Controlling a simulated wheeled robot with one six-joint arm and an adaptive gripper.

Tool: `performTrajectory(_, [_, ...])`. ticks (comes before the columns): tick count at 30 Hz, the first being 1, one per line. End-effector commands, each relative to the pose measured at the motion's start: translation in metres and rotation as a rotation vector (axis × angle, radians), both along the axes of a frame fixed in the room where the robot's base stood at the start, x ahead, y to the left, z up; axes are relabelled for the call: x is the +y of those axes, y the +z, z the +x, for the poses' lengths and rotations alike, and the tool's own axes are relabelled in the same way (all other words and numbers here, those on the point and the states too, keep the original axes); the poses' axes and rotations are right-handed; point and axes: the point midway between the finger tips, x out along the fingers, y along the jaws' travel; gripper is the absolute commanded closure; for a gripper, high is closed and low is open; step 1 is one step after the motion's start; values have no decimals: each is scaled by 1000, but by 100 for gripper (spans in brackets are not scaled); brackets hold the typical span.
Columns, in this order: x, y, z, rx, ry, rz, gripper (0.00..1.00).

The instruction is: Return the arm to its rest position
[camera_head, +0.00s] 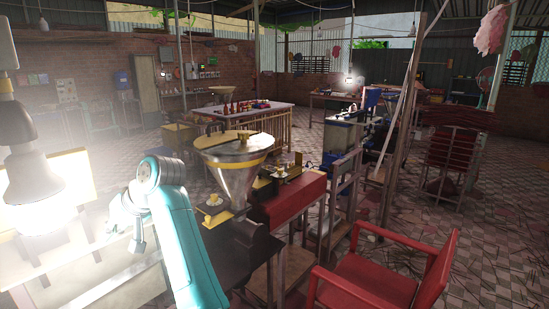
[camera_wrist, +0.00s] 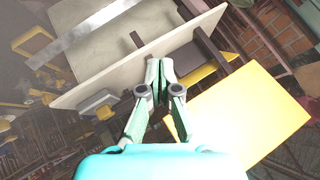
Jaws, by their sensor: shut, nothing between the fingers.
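My teal arm (camera_head: 180,235) rises at the lower left of the head view and bends at a grey joint near its top. My gripper (camera_wrist: 158,68) shows in the middle of the wrist view, its two fingers together with nothing held between them. In the head view I cannot make out the fingers clearly. In the wrist view a pale board or tabletop (camera_wrist: 130,52) and a bright yellow panel (camera_wrist: 240,115) lie beyond the fingers, tilted in the picture. I cannot tell how far off they are.
A metal extruder hopper (camera_head: 235,178) stands close to the right of my arm, beside a red bench (camera_head: 292,202). A red chair (camera_head: 375,280) is at the lower right. A glaring lamp (camera_head: 32,180) hangs at the left. Tiled floor (camera_head: 490,235) shows open at the right.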

Motion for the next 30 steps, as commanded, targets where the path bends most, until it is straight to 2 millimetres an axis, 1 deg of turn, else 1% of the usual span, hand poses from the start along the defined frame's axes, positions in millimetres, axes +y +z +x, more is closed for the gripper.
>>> performTrajectory(1, [-2,-8,2,1,-8,-1,100])
performTrajectory(5, [-8,-22,6,-3,-26,3,100])
performTrajectory(8, [-13,-36,9,-6,-44,8,100])
performTrajectory(11, [-20,-54,13,-11,-66,11,100])
performTrajectory(17, [-41,-102,21,-24,-126,20,100])
performTrajectory(20, [-58,-136,25,-35,-168,25,100])
performTrajectory(21, [-66,-151,25,-41,-188,27,100])
performTrajectory(23, [-81,-177,26,-52,-223,31,100])
performTrajectory(24, [-92,-194,26,-59,-247,32,100])
performTrajectory(26, [-108,-219,24,-73,-281,35,100])
performTrajectory(27, [-119,-234,23,-82,-303,38,100])
performTrajectory(29, [-136,-257,19,-95,-337,39,100])
performTrajectory(30, [-147,-272,16,-106,-359,39,100])
